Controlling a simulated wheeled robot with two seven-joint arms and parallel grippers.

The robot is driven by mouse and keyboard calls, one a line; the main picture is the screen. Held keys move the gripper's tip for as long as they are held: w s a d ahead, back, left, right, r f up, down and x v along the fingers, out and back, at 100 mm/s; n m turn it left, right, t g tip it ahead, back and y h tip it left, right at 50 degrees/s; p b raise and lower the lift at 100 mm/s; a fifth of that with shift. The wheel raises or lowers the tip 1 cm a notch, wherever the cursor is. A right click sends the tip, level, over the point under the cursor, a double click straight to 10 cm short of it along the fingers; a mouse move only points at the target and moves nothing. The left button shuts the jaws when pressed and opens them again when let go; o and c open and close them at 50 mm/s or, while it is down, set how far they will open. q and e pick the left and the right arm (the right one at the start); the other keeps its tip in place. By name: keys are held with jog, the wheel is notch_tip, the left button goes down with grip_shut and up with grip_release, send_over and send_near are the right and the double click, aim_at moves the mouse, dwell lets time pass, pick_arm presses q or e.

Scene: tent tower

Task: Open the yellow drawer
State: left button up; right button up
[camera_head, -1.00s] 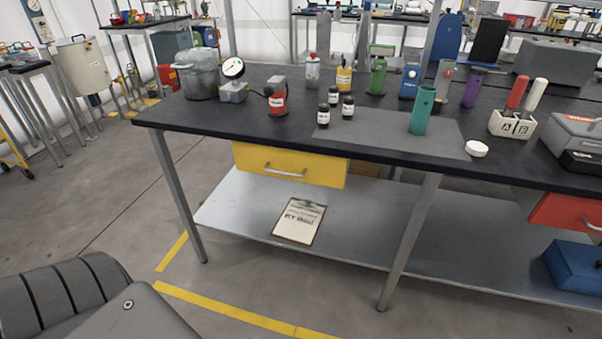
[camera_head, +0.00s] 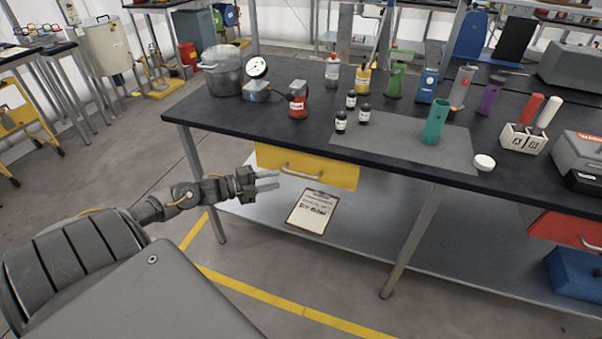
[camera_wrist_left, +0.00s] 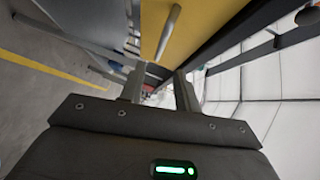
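The yellow drawer (camera_head: 318,168) hangs under the left part of the black-topped bench and looks shut. Its silver bar handle (camera_head: 300,173) runs across the front. My left gripper (camera_head: 268,181) is open and empty, just left of the handle and apart from it, with its fingers pointing right. In the left wrist view the drawer (camera_wrist_left: 186,22) is at the top, with its handle (camera_wrist_left: 168,32) above the two spread fingers (camera_wrist_left: 160,88). My right gripper is in neither view.
The bench (camera_head: 232,119) carries a pot (camera_head: 221,72), bottles and a teal cylinder (camera_head: 435,122). A clipboard (camera_head: 313,211) lies on the lower shelf (camera_head: 352,240). A bench leg (camera_head: 203,185) stands left of the drawer. A red drawer (camera_head: 562,231) is at the right.

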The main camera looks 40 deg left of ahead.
aim_at(301, 174)
pick_arm(q)
jog(key=x, duration=1)
jog(key=shift+w+d+f+p, duration=0.15)
jog(key=shift+p, duration=0.2)
grip_shut()
